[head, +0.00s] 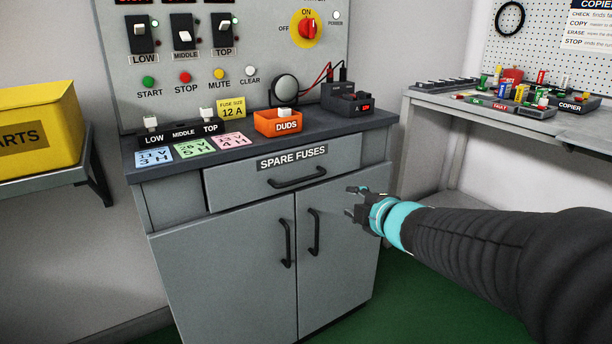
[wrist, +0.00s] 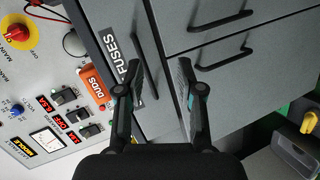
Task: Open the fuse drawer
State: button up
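The fuse drawer (head: 235,184) is the grey front labelled SPARE FUSES, at the top of the cabinet in the head view. It looks shut or nearly so. Its dark bar handle (head: 297,178) runs across below the label. My gripper (head: 349,201) is in front of the cabinet, to the right of and slightly below the handle in the picture. In the wrist view my gripper (wrist: 157,75) has its two fingers apart with nothing between the tips. The drawer handle (wrist: 147,52) shows beyond the fingers, lying between them in the picture, with no contact visible.
Two cabinet doors with upright handles (head: 287,244) are below the drawer. The dark worktop (head: 345,131) above holds an orange DUDS bin (head: 278,123) and coloured cards. A side bench (head: 470,112) stands right, a yellow bin (head: 38,130) left. Green floor is open at right.

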aim_at(301, 181)
jog(key=s+a+r+n+y, duration=0.1)
jog(key=a+r+n+y, duration=0.2)
jog(key=a+n+y, duration=0.15)
jog(key=shift+h, duration=0.55)
jog(key=x, duration=0.8)
jog(key=b+x, duration=0.1)
jog(key=x, duration=0.4)
jog(key=shift+s+a+f, duration=0.1)
jog(key=shift+a+f, duration=0.2)
jog(key=shift+f, duration=0.1)
